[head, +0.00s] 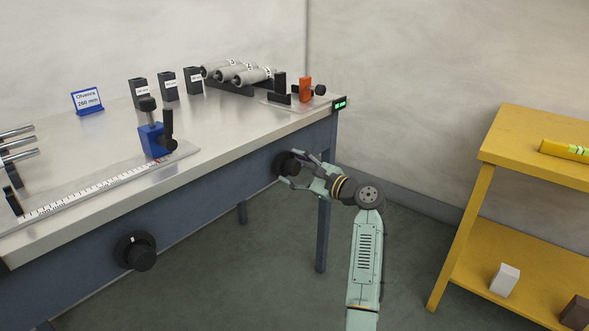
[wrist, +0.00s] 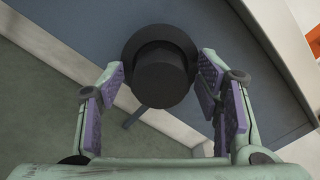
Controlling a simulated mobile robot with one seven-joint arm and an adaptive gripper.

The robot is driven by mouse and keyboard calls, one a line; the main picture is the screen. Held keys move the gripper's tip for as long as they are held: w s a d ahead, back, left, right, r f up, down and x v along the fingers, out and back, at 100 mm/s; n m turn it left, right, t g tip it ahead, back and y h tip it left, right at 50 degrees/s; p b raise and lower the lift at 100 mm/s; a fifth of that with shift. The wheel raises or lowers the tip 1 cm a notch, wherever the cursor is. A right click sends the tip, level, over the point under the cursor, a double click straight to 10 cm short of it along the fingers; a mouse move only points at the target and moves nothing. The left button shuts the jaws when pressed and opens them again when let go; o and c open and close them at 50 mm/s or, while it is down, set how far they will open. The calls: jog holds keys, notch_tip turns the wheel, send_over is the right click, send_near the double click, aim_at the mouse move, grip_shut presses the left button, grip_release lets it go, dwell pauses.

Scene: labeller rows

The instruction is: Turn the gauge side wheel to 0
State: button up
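A black round side wheel (head: 287,163) sits on the blue-grey table front near its right end, below a small green-lit display (head: 340,103) whose reading is too small to make out. In the wrist view the wheel (wrist: 160,75) is a dark disc with a protruding hub. My gripper (head: 298,169) is at this wheel. In the wrist view my gripper (wrist: 160,90) is open, with a purple-padded finger on each side of the wheel. Whether either pad touches it I cannot tell. I see no clear mark on this wheel.
A second black wheel (head: 135,251) is on the table front at left. On the steel tabletop are a ruler (head: 90,188), a blue clamp block (head: 153,140), an orange block (head: 305,88) and metal cylinders (head: 240,74). A yellow shelf (head: 520,140) stands at right; floor between is free.

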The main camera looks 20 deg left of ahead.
jog(key=c, duration=1.1)
jog(key=shift+n, duration=0.4)
jog(key=n+b, duration=0.2)
jog(key=n, duration=0.2)
jog(key=shift+f, duration=0.15)
jog(key=n+b, duration=0.2)
jog(key=n, duration=0.2)
jog(key=n+b, duration=0.3)
jog(key=n, duration=0.2)
jog(key=shift+n+b, duration=0.4)
jog(key=n+b, duration=0.2)
jog(key=n, duration=0.2)
jog(key=shift+b, duration=0.3)
jog(key=shift+n, duration=0.3)
